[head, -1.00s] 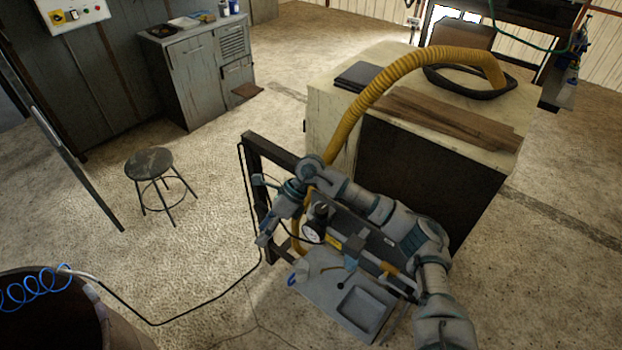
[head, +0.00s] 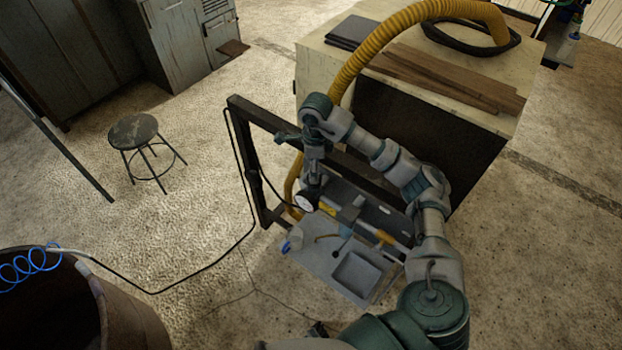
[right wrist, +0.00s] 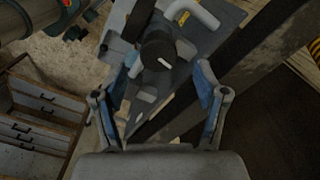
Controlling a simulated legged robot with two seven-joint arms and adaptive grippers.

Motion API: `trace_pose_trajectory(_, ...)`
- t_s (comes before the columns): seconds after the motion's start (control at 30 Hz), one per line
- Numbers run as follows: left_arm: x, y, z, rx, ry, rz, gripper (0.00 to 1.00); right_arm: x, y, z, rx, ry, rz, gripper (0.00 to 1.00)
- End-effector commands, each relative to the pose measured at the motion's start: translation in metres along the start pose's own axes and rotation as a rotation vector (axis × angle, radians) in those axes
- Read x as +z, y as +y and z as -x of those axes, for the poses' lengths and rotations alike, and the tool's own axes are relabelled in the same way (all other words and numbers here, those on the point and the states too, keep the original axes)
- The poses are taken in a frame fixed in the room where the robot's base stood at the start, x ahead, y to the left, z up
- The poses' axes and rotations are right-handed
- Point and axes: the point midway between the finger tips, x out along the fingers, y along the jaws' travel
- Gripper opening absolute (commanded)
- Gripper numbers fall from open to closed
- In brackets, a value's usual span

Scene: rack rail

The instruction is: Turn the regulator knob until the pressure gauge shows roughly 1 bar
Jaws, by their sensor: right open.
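The regulator knob (right wrist: 158,53) is a dark round cap in the right wrist view, lying between the fingertips and a little beyond them. My right gripper (right wrist: 168,65) is open, with a finger on each side of the knob; I cannot tell whether either touches it. In the head view my right gripper (head: 312,172) points down over the regulator and largely hides the knob. The pressure gauge (head: 304,202) shows as a small pale dial just below the gripper; its needle is too small to read. My left gripper is not in view.
A dark rack frame (head: 247,150) stands around the regulator. A grey tray panel (head: 335,262) lies below it. A bench with planks (head: 440,80) and a yellow hose (head: 385,38) is behind.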

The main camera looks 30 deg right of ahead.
Motion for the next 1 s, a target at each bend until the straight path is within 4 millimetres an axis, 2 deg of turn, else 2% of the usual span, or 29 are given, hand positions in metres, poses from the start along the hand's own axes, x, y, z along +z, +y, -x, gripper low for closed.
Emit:
trace_pose_trajectory(0.03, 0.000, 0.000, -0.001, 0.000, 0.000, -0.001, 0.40, 0.000, 0.001, -0.012, 0.004, 0.003, 0.000, 0.72)
trace_pose_trajectory(0.1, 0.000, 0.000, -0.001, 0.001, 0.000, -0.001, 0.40, 0.002, 0.002, -0.023, 0.002, 0.003, 0.000, 0.72)
trace_pose_trajectory(0.23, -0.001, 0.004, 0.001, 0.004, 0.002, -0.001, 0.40, 0.008, 0.005, -0.037, -0.002, 0.007, 0.001, 0.72)
trace_pose_trajectory(0.43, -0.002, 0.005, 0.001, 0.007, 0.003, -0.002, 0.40, 0.015, 0.009, -0.045, -0.008, 0.011, 0.003, 0.72)
trace_pose_trajectory(0.67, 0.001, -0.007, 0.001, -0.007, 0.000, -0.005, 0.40, 0.007, 0.005, -0.049, -0.004, 0.005, 0.001, 0.72)
trace_pose_trajectory(0.9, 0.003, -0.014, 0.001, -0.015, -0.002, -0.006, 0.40, 0.002, 0.001, -0.051, 0.001, 0.002, 0.000, 0.12)
trace_pose_trajectory(1.0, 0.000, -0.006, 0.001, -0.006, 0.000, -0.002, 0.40, 0.002, 0.002, -0.051, 0.000, 0.007, -0.001, 0.12)
